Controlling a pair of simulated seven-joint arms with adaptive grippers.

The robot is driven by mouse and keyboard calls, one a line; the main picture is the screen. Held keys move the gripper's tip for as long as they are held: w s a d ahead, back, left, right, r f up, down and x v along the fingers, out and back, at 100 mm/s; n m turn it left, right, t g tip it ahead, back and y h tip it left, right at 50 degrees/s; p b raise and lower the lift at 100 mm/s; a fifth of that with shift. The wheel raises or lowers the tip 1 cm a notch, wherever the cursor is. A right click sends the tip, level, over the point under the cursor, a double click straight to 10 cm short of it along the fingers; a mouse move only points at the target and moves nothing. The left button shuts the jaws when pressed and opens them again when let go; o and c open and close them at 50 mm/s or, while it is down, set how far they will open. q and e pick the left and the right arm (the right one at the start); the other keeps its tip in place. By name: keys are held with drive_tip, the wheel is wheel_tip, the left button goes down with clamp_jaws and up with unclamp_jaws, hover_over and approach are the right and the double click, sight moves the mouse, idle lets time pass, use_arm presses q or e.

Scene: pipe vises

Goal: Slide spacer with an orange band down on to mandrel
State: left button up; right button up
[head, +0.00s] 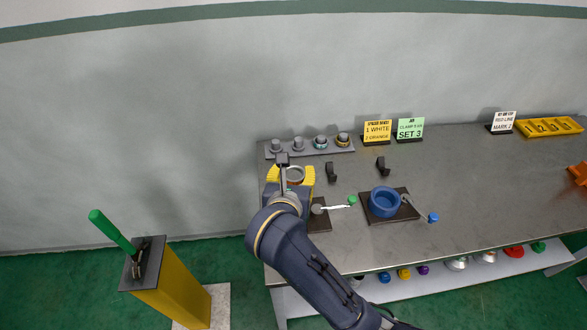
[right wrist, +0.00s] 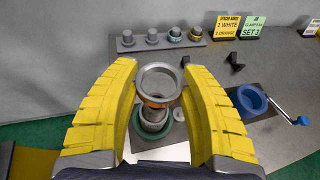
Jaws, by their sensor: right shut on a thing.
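My right gripper (head: 291,172) has its yellow fingers shut on a grey metal spacer (head: 295,174) with an orange band. In the right wrist view the gripper (right wrist: 158,80) holds the spacer (right wrist: 158,82) roughly level, with its open top toward the camera and the orange band low on its side. A grey mandrel (right wrist: 153,116) shows just below it, standing inside a green ring-shaped vise (right wrist: 153,134). The spacer overlaps the mandrel's top, so I cannot tell whether it is around it or above it. My left gripper is not in view.
A blue vise (head: 384,203) with a crank handle stands to the right. Behind is a peg rack (head: 309,147) with two banded spacers at its right end. A yellow card (head: 377,131) and green card (head: 410,128) stand nearby. The bench's middle right is clear.

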drive_tip(key=shift+f, duration=1.75)
drive_tip(key=shift+f, duration=2.7)
idle(0.6)
drive_tip(key=o, duration=1.2)
drive_tip(key=v, duration=1.2)
